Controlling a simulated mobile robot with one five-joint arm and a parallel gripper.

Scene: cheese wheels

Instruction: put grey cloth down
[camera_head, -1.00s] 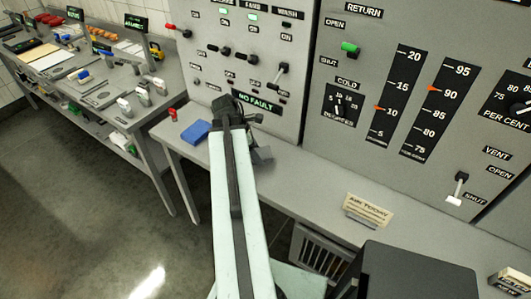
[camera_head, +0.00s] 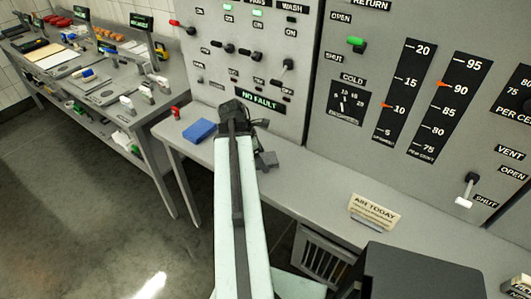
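My arm reaches forward over the grey bench ledge (camera_head: 300,178) below the control panel. My gripper (camera_head: 262,140) is at the arm's far end, mostly hidden behind the dark wrist. A small dark grey piece (camera_head: 267,160) shows just right of the arm, over or on the ledge. It may be the grey cloth or part of my gripper; I cannot tell which, nor whether it touches the ledge. The finger opening is not visible. A blue folded or block-like thing (camera_head: 200,131) lies on the ledge left of my arm.
The control panel (camera_head: 340,60) with levers and gauges rises behind the ledge. An "AIR TODAY" card (camera_head: 374,211) stands on the ledge to the right. A small red object (camera_head: 176,113) is at the ledge's left end. A crowded side bench (camera_head: 75,75) stands at left.

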